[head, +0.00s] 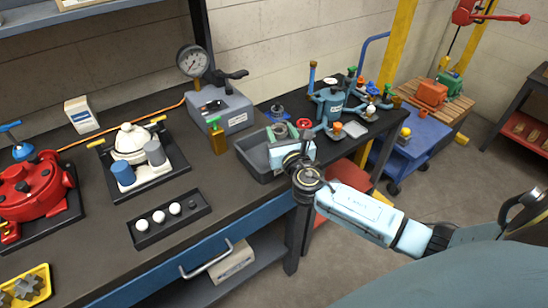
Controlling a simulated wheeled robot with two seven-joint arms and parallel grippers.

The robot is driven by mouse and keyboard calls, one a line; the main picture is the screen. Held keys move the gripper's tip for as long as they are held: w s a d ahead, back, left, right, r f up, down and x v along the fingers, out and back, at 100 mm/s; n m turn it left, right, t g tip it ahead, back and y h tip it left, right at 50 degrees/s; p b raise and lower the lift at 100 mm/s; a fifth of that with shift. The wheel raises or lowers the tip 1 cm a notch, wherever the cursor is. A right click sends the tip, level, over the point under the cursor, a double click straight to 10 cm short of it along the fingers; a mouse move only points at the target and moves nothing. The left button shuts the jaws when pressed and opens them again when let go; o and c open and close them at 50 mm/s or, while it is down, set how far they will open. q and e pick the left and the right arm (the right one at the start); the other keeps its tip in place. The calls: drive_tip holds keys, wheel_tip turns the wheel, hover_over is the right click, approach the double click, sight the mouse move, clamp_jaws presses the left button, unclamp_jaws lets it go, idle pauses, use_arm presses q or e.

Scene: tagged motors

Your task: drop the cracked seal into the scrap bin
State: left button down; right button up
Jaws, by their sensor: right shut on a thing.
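My right gripper (289,143) is over the right part of an open grey bin (247,148) at the bench's right end; this looks like the scrap bin. The light blue hand hides the fingertips and much of the bin's right side. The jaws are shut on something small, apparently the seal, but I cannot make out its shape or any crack. A dull grey-green rounded piece shows just beyond the hand; I cannot tell whether it is held. My left gripper is out of view.
A blue valve assembly (331,105) stands behind the hand. A black tray (170,219) with white balls and a red motor housing (32,190) are farther left.

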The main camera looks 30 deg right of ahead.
drive_tip(key=shift+r, duration=0.1)
drive_tip(key=o, duration=1)
drive_tip(key=shift+o, duration=0.2)
drive_tip(key=v, duration=1.3)
drive_tip(key=shift+s, duration=0.2)
